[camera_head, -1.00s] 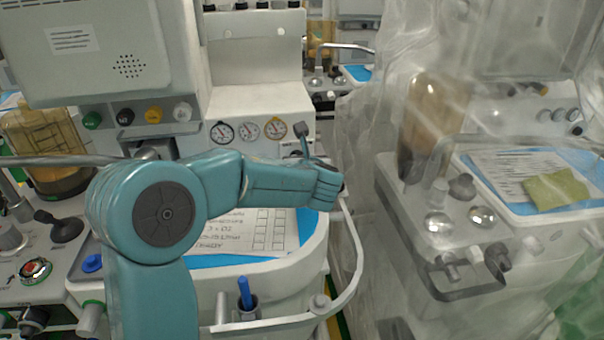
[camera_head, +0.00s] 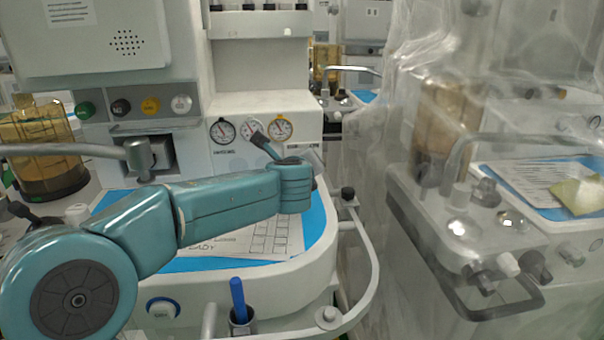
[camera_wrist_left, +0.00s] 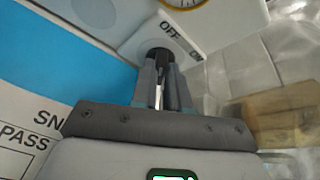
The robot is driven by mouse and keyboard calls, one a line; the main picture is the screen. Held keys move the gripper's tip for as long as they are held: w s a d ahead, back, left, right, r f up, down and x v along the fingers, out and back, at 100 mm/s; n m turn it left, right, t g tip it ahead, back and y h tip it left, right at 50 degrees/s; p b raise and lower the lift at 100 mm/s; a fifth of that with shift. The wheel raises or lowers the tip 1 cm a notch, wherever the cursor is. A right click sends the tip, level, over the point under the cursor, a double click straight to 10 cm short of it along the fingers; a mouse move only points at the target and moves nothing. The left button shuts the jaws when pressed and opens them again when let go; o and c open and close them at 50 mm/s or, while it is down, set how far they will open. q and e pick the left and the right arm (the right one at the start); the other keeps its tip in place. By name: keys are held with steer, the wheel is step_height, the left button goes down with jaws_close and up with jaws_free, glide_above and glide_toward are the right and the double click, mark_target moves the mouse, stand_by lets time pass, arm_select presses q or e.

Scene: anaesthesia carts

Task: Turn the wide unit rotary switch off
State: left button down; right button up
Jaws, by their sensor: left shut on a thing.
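The rotary switch (camera_wrist_left: 160,54) is a dark round knob on a pale plate in the left wrist view. "OFF" is printed above it, and a partly hidden label that looks like "ON" is to its right. My left gripper (camera_wrist_left: 164,88) is shut on the knob, its grey fingers on either side of it. The fingers hide much of the knob, so its exact angle is unclear. In the head view my left arm reaches across the white unit's worktop (camera_head: 345,258) to its back right corner, below the gauges. There the wrist hides the switch and fingers. My right gripper is out of view.
A yellow-rimmed gauge (camera_head: 281,127) sits just above the wrist. A curved rail (camera_head: 372,265) and a blue pen (camera_head: 238,297) are at the worktop's front. A plastic-draped cart (camera_head: 470,230) stands close on the right, with a narrow gap between.

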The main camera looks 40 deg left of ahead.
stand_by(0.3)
arm_select(q)
steer(key=c, duration=1.1)
jaws_free()
steer(key=p+v, duration=0.3)
steer(key=v, duration=1.3)
steer(key=shift+s+d, duration=0.1)
steer(key=shift+s, duration=0.05)
